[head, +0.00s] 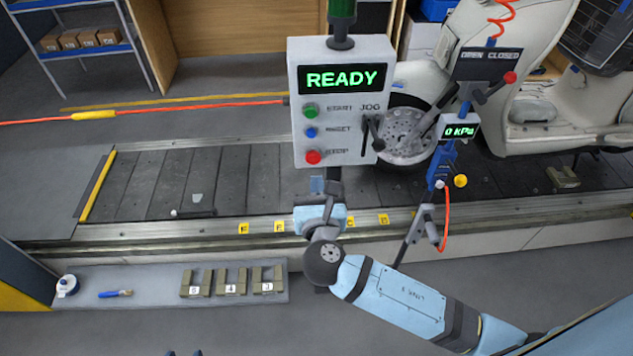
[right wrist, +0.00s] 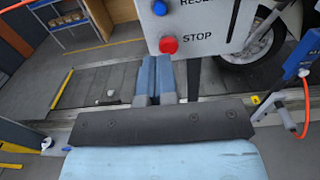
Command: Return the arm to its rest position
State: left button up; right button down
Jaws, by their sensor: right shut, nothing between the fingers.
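My right arm (head: 400,297) comes in from the lower right in the head view and reaches out over the conveyor's front edge. Its right gripper (head: 318,185) is just below the control box (head: 343,150), shut and empty. In the right wrist view the blue fingers of the right gripper (right wrist: 154,75) are together, with nothing between them, below the red STOP button (right wrist: 169,45). I cannot tell whether they touch the box. Two small dark tips (head: 184,353) at the bottom edge of the head view may be my left gripper; too little shows to tell its state.
The control box display (head: 342,79) reads READY. To its right are a blue post with a 0 kPa gauge (head: 459,131) and a cream scooter (head: 520,95). A low shelf (head: 150,285) holds several numbered blocks. A small tool (head: 193,212) lies on the slats (head: 140,185).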

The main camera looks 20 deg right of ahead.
dwell(0.3)
jog(key=s+f+m+g+y+p, duration=0.1)
jog(key=s+f+m+g+y, duration=0.25)
jog(key=f+m, duration=0.25)
jog(key=s+f+m+g+y+p, duration=0.1)
jog(key=s+f+m+g+y, duration=0.1)
jog(key=s+f+m, duration=0.35)
jog(key=s+d+f+m+y, duration=0.1)
jog(key=s+f+m, duration=0.2)
jog(key=m, duration=0.6)
jog(key=s+d+f+m+y, duration=0.1)
jog(key=s+d+f+m, duration=0.1)
jog(key=s+m, duration=0.4)
jog(key=f+m+g, duration=0.1)
jog(key=m, duration=0.2)
jog(key=shift+d+f+y+p, duration=0.25)
jog(key=shift+y+p, duration=0.1)
jog(key=shift+p, duration=0.05)
